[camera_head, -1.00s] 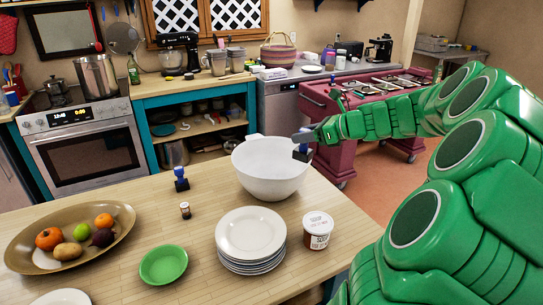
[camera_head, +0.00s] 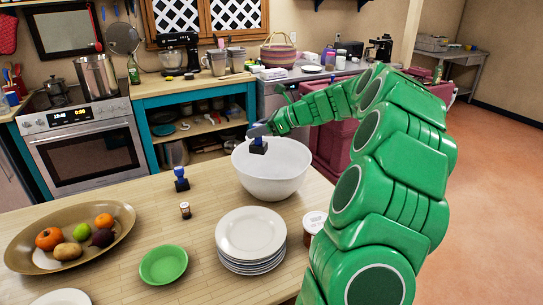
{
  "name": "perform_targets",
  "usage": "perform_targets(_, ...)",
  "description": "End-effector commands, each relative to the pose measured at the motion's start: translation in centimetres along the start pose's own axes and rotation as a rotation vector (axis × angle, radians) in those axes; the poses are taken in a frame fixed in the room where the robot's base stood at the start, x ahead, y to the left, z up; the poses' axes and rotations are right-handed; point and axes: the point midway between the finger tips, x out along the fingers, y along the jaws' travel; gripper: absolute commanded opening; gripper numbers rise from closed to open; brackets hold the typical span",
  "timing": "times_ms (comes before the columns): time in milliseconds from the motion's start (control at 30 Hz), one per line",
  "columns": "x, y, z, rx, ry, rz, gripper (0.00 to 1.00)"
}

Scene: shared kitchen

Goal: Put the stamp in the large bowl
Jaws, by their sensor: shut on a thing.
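My gripper (camera_head: 258,132) is shut on a dark stamp with a blue handle (camera_head: 258,146). The stamp is upright, with its black base down, and shows against the inside of the large white bowl (camera_head: 270,184) near its upper left rim. I cannot tell its exact height relative to the rim. The large bowl stands on the wooden table (camera_head: 110,268). A second blue and black stamp (camera_head: 181,180) stands upright on the table to the left of the bowl, apart from my gripper.
A stack of white plates (camera_head: 250,235), a small brown jar (camera_head: 185,210), a green bowl (camera_head: 163,264) and a brown fruit dish (camera_head: 30,245) stand on the table. A labelled tub (camera_head: 312,222) is partly hidden by my arm.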

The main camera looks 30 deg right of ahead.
Motion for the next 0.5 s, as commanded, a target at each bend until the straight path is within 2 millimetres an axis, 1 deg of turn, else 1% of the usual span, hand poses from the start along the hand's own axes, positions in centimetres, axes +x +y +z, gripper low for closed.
perform_targets(33,0.2,0.0,-0.8,0.006,-0.001,0.000,0.00)
perform_targets(300,1.5,-0.1,-3.6,0.006,0.000,-0.003,0.00)
perform_targets(500,2.4,0.0,-5.2,0.007,0.000,0.000,0.00)
